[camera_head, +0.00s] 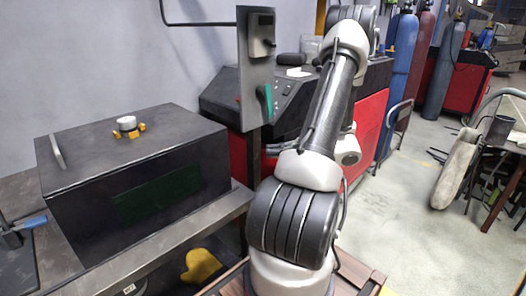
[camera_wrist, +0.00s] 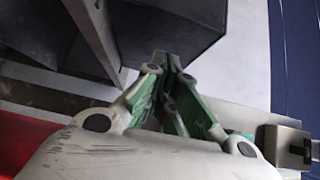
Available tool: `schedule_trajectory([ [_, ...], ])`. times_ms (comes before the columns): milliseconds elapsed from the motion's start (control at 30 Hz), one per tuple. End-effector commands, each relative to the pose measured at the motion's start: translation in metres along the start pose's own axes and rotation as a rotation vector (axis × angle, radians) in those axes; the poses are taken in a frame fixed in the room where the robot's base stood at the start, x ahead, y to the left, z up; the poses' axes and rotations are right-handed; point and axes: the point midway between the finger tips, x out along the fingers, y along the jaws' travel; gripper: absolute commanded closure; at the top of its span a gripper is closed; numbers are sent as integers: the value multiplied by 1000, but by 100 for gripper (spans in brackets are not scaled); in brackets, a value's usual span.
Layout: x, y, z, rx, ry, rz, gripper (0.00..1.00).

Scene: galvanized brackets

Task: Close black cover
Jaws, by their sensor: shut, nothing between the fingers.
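A black box (camera_head: 135,205) stands on the bench at the left in the head view. Its flat black cover (camera_head: 90,160) lies level across the top, with no gap that I can make out. A pale bar handle (camera_head: 57,152) stands at the cover's left end. My gripper (camera_wrist: 160,62) shows in the wrist view with its green-sided fingers together and nothing between them. Dark flat surfaces (camera_wrist: 175,28) lie beyond the fingertips; I cannot tell whether they belong to the box. In the head view I cannot clearly make out the fingers.
A white knob with yellow parts (camera_head: 128,124) sits on the cover. An upright grey panel (camera_head: 245,70) with a green part (camera_head: 265,101) stands between the box and my arm. A red and black machine (camera_head: 372,125) is behind. Open floor (camera_head: 400,225) lies to the right.

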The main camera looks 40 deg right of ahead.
Motion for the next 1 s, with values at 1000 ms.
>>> schedule_trajectory([
  [1000, 110, 0, 29, 2, 0, 1, 100],
])
